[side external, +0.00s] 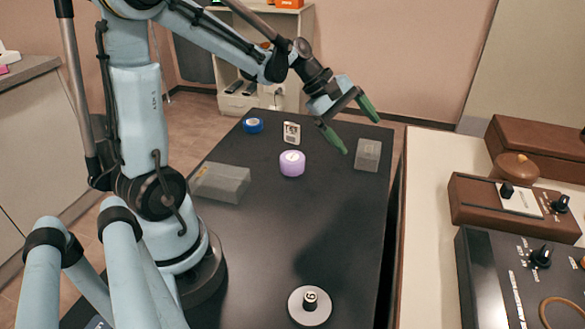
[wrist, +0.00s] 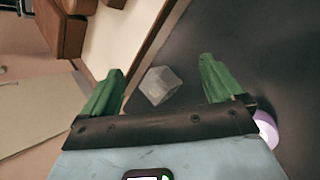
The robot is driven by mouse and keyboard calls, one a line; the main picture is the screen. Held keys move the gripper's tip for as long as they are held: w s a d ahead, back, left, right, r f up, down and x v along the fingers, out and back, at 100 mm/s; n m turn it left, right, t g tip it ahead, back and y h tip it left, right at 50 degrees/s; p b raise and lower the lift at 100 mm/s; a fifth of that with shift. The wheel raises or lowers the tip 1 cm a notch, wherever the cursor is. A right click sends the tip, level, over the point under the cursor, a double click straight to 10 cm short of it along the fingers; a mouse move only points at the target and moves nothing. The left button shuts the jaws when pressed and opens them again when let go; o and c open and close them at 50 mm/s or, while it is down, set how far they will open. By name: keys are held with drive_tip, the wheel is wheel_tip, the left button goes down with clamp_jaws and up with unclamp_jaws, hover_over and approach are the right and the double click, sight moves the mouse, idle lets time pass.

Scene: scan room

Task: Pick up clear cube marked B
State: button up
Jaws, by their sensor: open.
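A clear, greyish cube (side external: 367,155) stands on the dark table (side external: 290,235) near its right edge. It also shows in the wrist view (wrist: 160,85), between and beyond my fingers; I cannot read a letter on it. My gripper (side external: 358,135) has green fingers spread wide, above and just left of the cube in the side view. In the wrist view my gripper (wrist: 161,66) is open and empty, with the cube apart from both fingers.
A purple round piece (side external: 292,164), a small white-framed block (side external: 291,133) and a blue round piece (side external: 253,125) stand left of the cube. A larger clear box (side external: 220,183) lies nearer my base. A knobbed disc (side external: 310,305) is in front. A white counter (side external: 440,230) borders the right.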

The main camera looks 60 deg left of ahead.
sight(370, 146)
drive_tip(key=w+a+f+n+t+h, duration=0.25)
drive_tip(key=a+f+n, duration=0.25)
drive_tip(key=a+n, duration=0.45)
drive_tip(key=shift+h, duration=0.45)
drive_tip(key=shift+w+a+x, duration=0.1)
drive_tip(key=shift+x, duration=1.85)
drive_tip(key=shift+w+a+x, duration=0.1)
drive_tip(key=shift+x, duration=1.85)
drive_tip(key=shift+c, duration=0.3)
drive_tip(key=c, duration=1.2)
drive_tip(key=shift+r, duration=0.15)
